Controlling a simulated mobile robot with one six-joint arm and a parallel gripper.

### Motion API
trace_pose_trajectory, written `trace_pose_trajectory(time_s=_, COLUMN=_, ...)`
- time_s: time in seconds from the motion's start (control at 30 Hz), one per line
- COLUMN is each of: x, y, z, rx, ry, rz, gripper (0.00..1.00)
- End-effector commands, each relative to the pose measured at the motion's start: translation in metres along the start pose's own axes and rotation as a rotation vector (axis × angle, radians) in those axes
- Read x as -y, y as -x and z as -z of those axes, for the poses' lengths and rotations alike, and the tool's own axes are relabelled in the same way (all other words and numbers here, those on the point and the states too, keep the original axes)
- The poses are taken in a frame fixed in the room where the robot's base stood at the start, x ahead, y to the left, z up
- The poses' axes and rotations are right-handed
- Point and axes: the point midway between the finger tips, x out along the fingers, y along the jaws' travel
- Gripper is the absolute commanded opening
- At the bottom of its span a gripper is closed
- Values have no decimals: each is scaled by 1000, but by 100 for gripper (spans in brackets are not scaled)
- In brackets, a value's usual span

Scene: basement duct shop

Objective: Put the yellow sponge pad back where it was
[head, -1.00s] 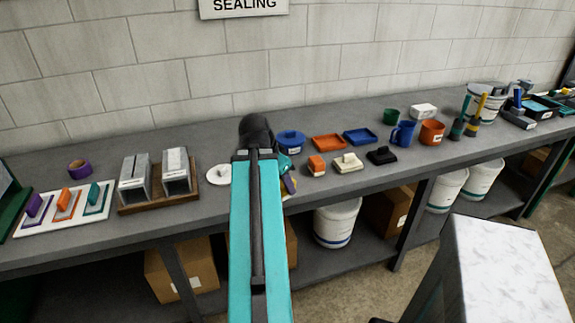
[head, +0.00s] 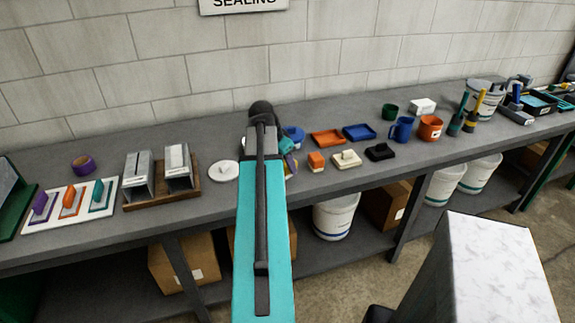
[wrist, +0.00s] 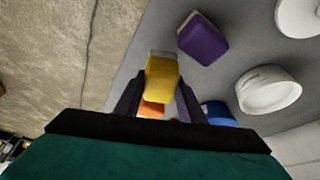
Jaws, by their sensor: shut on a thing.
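The yellow sponge pad (wrist: 162,78) is between the fingers of my gripper (wrist: 158,98) in the wrist view, with a pale layer along one edge. My gripper is shut on it, near the front edge of the grey bench (wrist: 225,55). A purple pad (wrist: 203,38) with a pale edge lies on the bench beside it, apart from the fingers. An orange thing (wrist: 151,109) shows partly past the yellow pad.
A white round lid (head: 223,171) lies left of my arm. An orange block (head: 316,161), a cream block (head: 347,159), a black block (head: 380,152), and orange (head: 328,137) and blue (head: 359,132) trays stand to the right.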

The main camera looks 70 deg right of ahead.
Motion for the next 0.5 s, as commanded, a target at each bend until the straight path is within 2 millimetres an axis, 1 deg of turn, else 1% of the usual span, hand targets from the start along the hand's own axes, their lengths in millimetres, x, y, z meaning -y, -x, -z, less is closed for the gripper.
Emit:
trace_pose_trajectory(time_s=0.03, x=6, y=-2, z=6, rx=1, ry=0, rz=-1, gripper=15)
trace_pose_trajectory(time_s=0.2, x=18, y=-8, z=18, rx=0, ry=0, rz=0, gripper=15)
trace_pose_trajectory(time_s=0.33, x=24, y=-12, z=22, rx=0, ry=-1, rz=0, gripper=15)
trace_pose_trajectory(time_s=0.5, x=25, y=-13, z=23, rx=0, ry=0, rz=0, gripper=15)
